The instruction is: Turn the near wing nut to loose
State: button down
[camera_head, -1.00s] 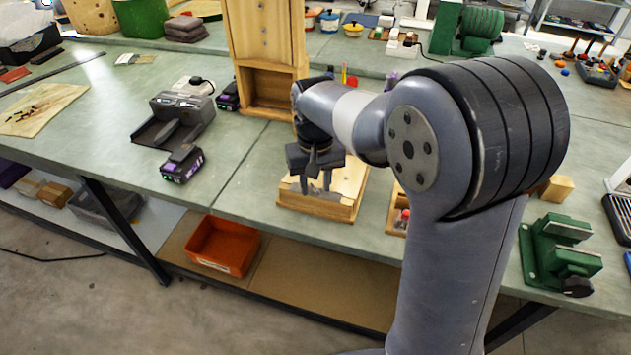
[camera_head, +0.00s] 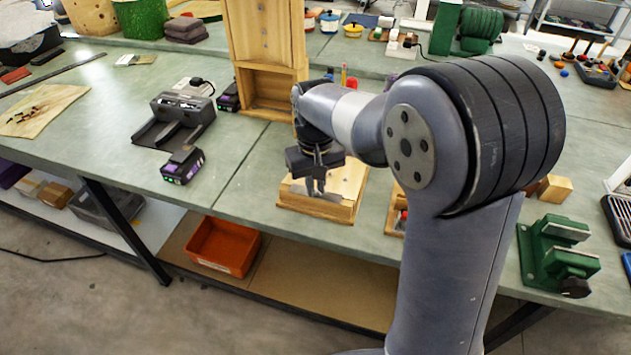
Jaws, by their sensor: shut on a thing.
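My gripper (camera_head: 317,186) points down over a light wooden block (camera_head: 345,208) near the front edge of the bench. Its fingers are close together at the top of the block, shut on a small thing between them. The near wing nut cannot be made out; the fingers and the gripper body hide that spot.
A battery charger (camera_head: 183,112) and a loose battery (camera_head: 183,166) sit to the left on the bench (camera_head: 240,185). A wooden cabinet (camera_head: 268,60) stands behind. A green vise (camera_head: 555,250) is at right. An orange bin (camera_head: 223,245) lies on the shelf below.

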aim_at(316, 191)
jog(key=shift+n+p, duration=0.7)
jog(key=shift+n, duration=1.6)
jog(key=c, duration=1.5)
grip_release()
jog(key=shift+o, duration=0.2)
notch_tip(316, 191, up, 11)
jog(key=shift+f, duration=0.15)
